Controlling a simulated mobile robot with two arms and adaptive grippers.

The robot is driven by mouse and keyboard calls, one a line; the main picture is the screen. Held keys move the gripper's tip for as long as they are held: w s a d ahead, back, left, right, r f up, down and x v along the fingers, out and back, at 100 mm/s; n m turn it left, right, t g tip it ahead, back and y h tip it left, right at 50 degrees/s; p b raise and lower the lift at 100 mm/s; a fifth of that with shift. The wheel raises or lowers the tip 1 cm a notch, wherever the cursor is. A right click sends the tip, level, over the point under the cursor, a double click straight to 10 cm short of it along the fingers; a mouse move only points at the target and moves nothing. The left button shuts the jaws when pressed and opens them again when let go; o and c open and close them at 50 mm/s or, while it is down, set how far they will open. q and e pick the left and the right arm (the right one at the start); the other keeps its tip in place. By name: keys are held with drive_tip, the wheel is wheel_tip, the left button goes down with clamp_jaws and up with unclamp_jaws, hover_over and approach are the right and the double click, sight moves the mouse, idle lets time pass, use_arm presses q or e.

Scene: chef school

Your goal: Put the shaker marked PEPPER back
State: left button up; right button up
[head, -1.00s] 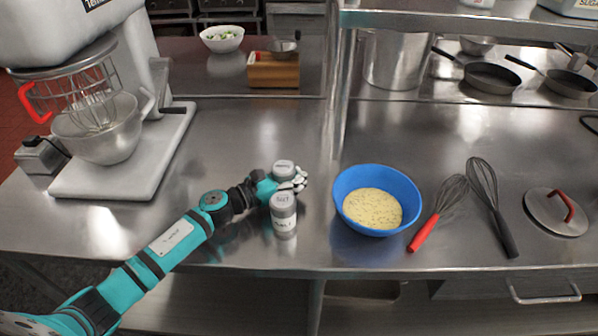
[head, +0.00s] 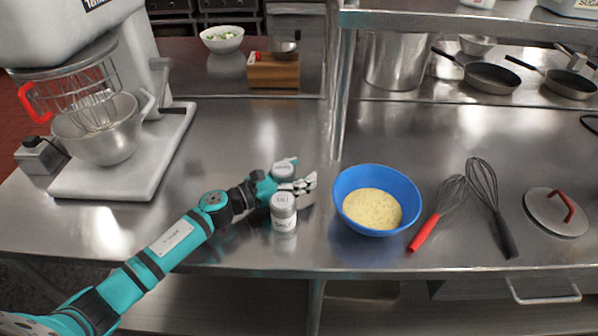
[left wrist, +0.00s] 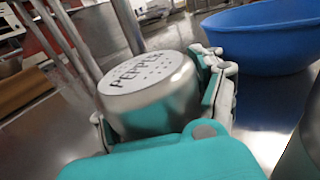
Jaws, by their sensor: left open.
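The shaker marked PEPPER (head: 283,171) stands on the steel counter, partly hidden by my left gripper in the head view. In the left wrist view its silver lid with the word PEPPER (left wrist: 150,78) sits between the gripper's fingers. My left gripper (head: 300,178) is open, its fingers on either side of the pepper shaker; I cannot tell whether they touch it. A second shaker, marked SALT (head: 284,213), stands upright just in front of the gripper, nearer the counter's front edge. My right gripper is not in view.
A blue bowl of yellow mixture (head: 376,200) stands right of the gripper. Two whisks (head: 452,200) and a lid (head: 556,212) lie further right. A stand mixer (head: 120,150) is at left. A steel shelf post (head: 341,100) rises behind. The counter between mixer and shakers is clear.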

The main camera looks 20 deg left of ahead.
sight(282, 172)
use_arm(q)
drive_tip(key=b+v, duration=0.2)
drive_tip(key=v, duration=0.4)
drive_tip(key=shift+s+a+f, duration=0.1)
drive_tip(key=shift+s+a, duration=0.1)
drive_tip(key=shift+s, duration=0.1)
drive_tip(key=shift+s+a+b, duration=0.25)
drive_tip(key=shift+s+b, duration=0.05)
drive_tip(key=shift+b, duration=0.05)
